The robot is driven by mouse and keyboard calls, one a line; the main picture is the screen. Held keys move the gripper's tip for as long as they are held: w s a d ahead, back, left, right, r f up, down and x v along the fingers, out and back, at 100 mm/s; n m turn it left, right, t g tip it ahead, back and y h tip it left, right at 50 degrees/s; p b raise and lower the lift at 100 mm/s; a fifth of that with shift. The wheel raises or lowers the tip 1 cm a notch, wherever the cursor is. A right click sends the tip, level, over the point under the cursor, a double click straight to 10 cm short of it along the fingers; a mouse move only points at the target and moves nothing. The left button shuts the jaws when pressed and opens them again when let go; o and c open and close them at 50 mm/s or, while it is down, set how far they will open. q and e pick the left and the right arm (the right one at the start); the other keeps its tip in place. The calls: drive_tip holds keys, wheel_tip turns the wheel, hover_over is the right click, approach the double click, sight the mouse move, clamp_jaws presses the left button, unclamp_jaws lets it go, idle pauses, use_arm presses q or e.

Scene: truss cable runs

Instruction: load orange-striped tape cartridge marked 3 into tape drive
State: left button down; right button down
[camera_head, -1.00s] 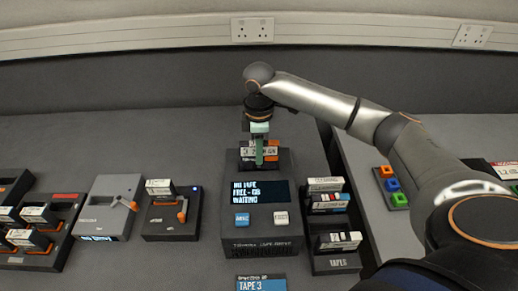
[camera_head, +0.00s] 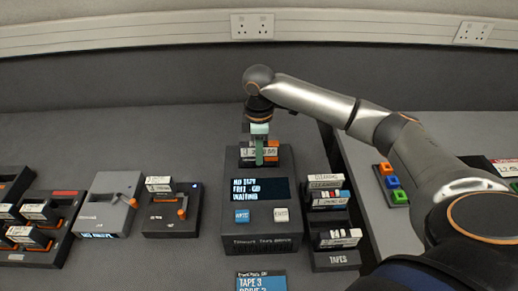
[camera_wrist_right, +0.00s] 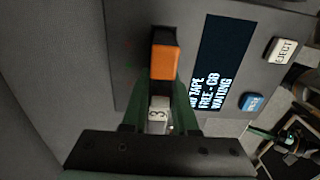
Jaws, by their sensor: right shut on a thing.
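The orange-striped tape cartridge (camera_head: 262,152) is upright in my right gripper (camera_head: 259,147), at the rear top of the tape drive (camera_head: 258,241). The right wrist view shows its orange end (camera_wrist_right: 164,62) and a white label (camera_wrist_right: 157,115) marked 3 between the green fingers of my right gripper (camera_wrist_right: 158,100). Whether its lower end is inside the slot is hidden. The drive's screen (camera_head: 260,189) reads no tape, waiting. What looks like my left gripper (camera_wrist_right: 268,136) shows at the lower right of the right wrist view; its jaws are unclear.
A rack of tapes (camera_head: 332,261) stands right of the drive. A small unit with an orange lever (camera_head: 170,225), a grey unit (camera_head: 106,215) and a cartridge rack (camera_head: 58,252) stand left. A blue card (camera_head: 262,284) lies in front. The bench behind is clear.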

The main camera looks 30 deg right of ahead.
drive_tip(key=shift+f, duration=1)
idle(0.3)
drive_tip(key=c, duration=0.6)
unclamp_jaws()
drive_tip(key=shift+o, duration=1.4)
drive_tip(key=shift+f, duration=0.1)
drive_tip(key=shift+s, duration=0.1)
drive_tip(key=shift+r, duration=3.9)
drive_tip(key=shift+f, duration=0.1)
